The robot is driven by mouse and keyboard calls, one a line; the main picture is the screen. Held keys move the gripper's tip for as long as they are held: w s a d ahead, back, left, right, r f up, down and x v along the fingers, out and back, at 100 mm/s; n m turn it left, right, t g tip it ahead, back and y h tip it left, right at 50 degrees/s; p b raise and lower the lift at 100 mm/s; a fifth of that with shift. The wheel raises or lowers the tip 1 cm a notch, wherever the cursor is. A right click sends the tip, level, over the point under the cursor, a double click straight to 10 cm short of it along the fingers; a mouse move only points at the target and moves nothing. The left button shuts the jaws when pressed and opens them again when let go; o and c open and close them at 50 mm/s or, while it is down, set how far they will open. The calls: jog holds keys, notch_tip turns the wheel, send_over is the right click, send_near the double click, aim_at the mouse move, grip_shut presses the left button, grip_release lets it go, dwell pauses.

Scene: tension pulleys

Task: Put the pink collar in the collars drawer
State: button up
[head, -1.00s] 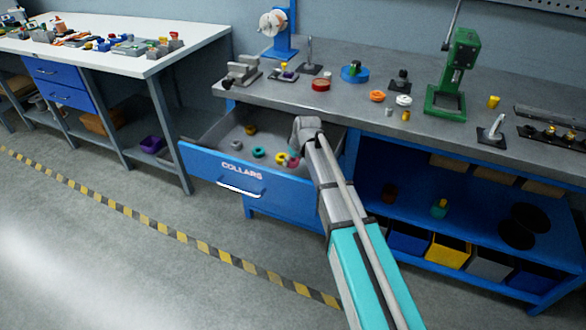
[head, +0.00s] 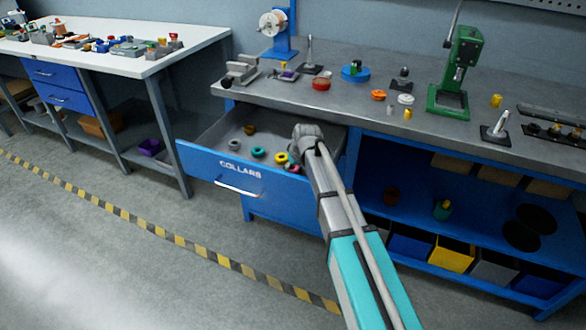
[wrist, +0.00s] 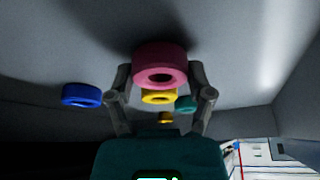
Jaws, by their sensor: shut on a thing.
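The pink collar (wrist: 160,58) is a thick ring between the two fingers of my gripper (wrist: 161,78) in the wrist view. My gripper is shut on it. In the head view my gripper (head: 296,163) reaches down inside the open collars drawer (head: 218,175), towards its right side, and the arm mostly hides the pink collar. The drawer front is blue, marked COLLARS. In the wrist view a blue collar (wrist: 82,95), a yellow collar (wrist: 158,97) and a teal collar (wrist: 187,104) lie on the drawer floor. I cannot tell whether the pink collar touches the floor.
In the head view a teal collar (head: 258,152), a yellow collar (head: 281,158) and a grey collar (head: 234,145) lie beside my gripper. The drawer's left part has free floor. The grey bench top (head: 340,105) with several parts stands behind the drawer.

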jog(key=shift+f, duration=0.1)
jog(key=o, duration=1.2)
jog(key=shift+c, duration=0.2)
jog(key=shift+r, duration=0.2)
jog(key=p+v, duration=1.1)
jog(key=v, duration=0.1)
jog(key=shift+w+a, duration=0.1)
dwell(0.4)
jog(key=s+d+f+m+g+h, duration=0.1)
jog(key=s+d+m+g+h, duration=0.2)
jog(key=s+d+m, duration=0.5)
jog(key=s+d, duration=1.1)
jog(key=s, duration=0.3)
jog(key=shift+s+d+f+g, duration=0.15)
jog(key=shift+d+f+g, duration=0.1)
jog(key=shift+d+g, duration=0.1)
